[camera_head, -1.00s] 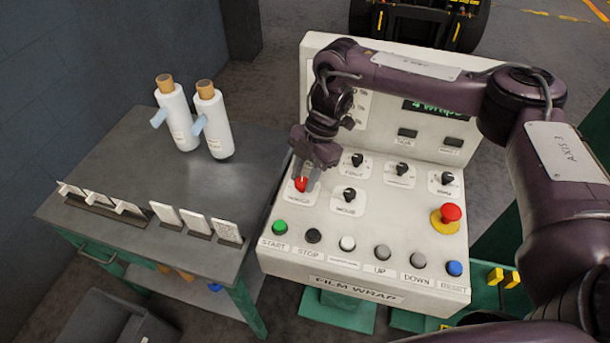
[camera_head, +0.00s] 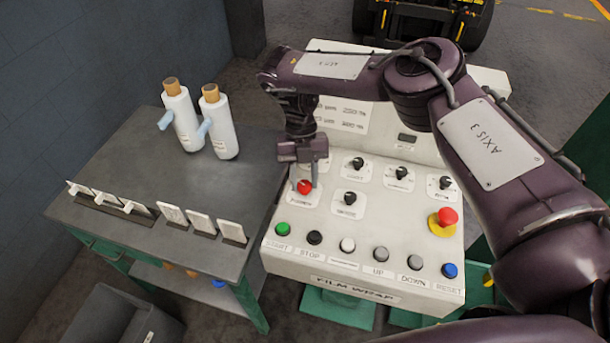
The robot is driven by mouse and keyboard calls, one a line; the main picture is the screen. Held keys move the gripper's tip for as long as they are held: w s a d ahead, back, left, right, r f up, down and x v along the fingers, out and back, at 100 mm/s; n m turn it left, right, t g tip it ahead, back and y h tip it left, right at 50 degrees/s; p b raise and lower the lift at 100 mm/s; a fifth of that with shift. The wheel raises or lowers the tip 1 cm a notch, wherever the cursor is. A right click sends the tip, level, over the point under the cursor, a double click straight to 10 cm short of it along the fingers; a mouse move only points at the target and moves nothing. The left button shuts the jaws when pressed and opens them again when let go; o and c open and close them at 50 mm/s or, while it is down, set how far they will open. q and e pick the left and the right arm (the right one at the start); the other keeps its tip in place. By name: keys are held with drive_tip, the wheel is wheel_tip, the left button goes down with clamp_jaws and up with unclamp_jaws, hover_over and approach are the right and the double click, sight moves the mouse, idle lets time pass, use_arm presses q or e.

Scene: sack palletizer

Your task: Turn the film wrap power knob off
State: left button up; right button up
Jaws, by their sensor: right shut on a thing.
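The film wrap panel (camera_head: 340,285) is a pale sloped control box. Its red power knob (camera_head: 304,187) sits at the upper left of the panel face, with a label below it that is too small to read surely. My right gripper (camera_head: 304,178) comes down from above and is shut on the red knob, its fingers on either side. The knob's exact angle is hard to tell. My left gripper is not in view.
Several black knobs (camera_head: 350,198) stand right of the red one. A row of push buttons (camera_head: 347,245) runs along the front, and a red emergency stop (camera_head: 446,217) is at the right.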

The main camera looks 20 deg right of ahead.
drive_tip(key=shift+w+a+r+n+h+b, duration=0.1)
drive_tip(key=shift+n+h+b, duration=0.25)
drive_tip(key=shift+n, duration=0.75)
drive_tip(key=shift+a+n+h+b, duration=0.1)
drive_tip(key=shift+n+h, duration=0.35)
drive_tip(key=shift+n, duration=0.65)
drive_tip(key=o, duration=1)
drive_tip(key=shift+c, duration=0.2)
